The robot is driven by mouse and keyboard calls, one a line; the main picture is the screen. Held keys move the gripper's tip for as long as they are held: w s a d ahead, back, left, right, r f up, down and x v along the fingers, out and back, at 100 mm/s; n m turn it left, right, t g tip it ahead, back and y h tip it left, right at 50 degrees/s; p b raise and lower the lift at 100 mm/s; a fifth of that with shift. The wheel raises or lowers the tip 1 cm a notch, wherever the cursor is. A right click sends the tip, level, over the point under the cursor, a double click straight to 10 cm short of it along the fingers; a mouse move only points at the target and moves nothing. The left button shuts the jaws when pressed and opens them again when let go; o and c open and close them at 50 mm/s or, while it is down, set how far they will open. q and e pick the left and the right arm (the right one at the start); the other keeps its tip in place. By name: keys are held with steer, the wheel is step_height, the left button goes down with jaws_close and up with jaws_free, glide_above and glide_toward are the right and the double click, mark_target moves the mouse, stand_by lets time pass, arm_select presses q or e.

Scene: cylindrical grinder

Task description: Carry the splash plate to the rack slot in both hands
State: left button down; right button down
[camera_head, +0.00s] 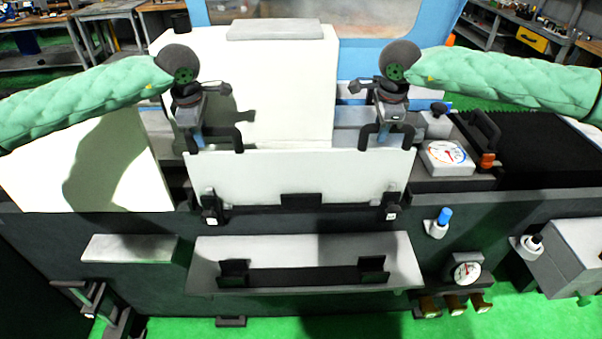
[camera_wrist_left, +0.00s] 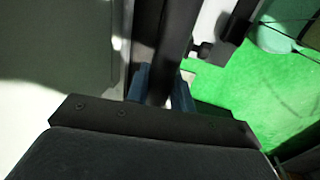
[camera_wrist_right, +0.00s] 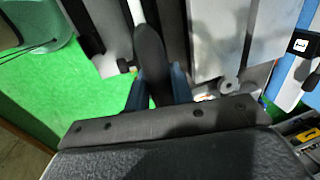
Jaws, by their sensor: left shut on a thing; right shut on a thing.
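The white splash plate (camera_head: 300,178) stands upright in the head view, behind the front edge of the dark machine bed, with a black handle at each upper corner. My left gripper (camera_head: 197,138) is shut on the left handle (camera_head: 238,140); the left wrist view shows its blue fingers (camera_wrist_left: 160,95) around a dark bar. My right gripper (camera_head: 388,133) is shut on the right handle (camera_head: 408,135); its fingers (camera_wrist_right: 155,90) close around a dark bar in the right wrist view. The rack slot (camera_head: 302,275), a dark channel with two upright brackets, is on the light shelf below. Whether the plate's lower edge touches anything is unclear.
Dark clips (camera_head: 211,210) stand at the plate's lower corners. A white grinder housing (camera_head: 270,80) is behind the plate. A dial gauge box (camera_head: 447,158) and a blue-capped knob (camera_head: 443,217) are to the right. Another gauge (camera_head: 466,272) is right of the shelf (camera_head: 215,250).

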stand_by(0.3)
arm_select(q)
steer(key=shift+w+r, duration=0.1)
steer(key=shift+r, duration=0.05)
arm_select(e)
steer(key=shift+w+r, duration=0.1)
steer(key=shift+r, duration=0.05)
arm_select(q)
steer(key=shift+r, duration=0.1)
